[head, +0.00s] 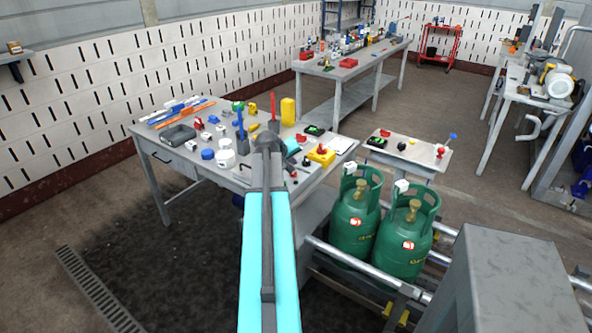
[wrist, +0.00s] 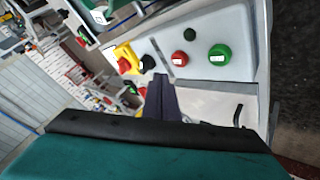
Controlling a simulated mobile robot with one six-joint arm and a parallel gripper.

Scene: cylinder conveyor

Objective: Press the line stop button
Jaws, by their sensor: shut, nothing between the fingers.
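In the wrist view, a light grey control panel (wrist: 238,35) carries a red round button (wrist: 178,58), a larger green round button (wrist: 219,55) and a small dark knob (wrist: 148,62). A yellow box with a red mushroom button (wrist: 124,65) is at its left. No readable label shows which one is the line stop. My gripper (wrist: 160,79) is shut and empty. Its tips appear just below the dark knob and left of the red button; I cannot tell whether they touch the panel. In the head view, the yellow box (head: 321,157) stands at the workbench's right end; my arm hides my fingers.
The workbench (head: 165,155) holds many tools and small parts. Two green gas cylinders (head: 355,222) (head: 405,240) stand on the roller conveyor (head: 340,252) at its right. A small side table (head: 425,150) is behind them. A grey machine housing (head: 505,280) is at front right.

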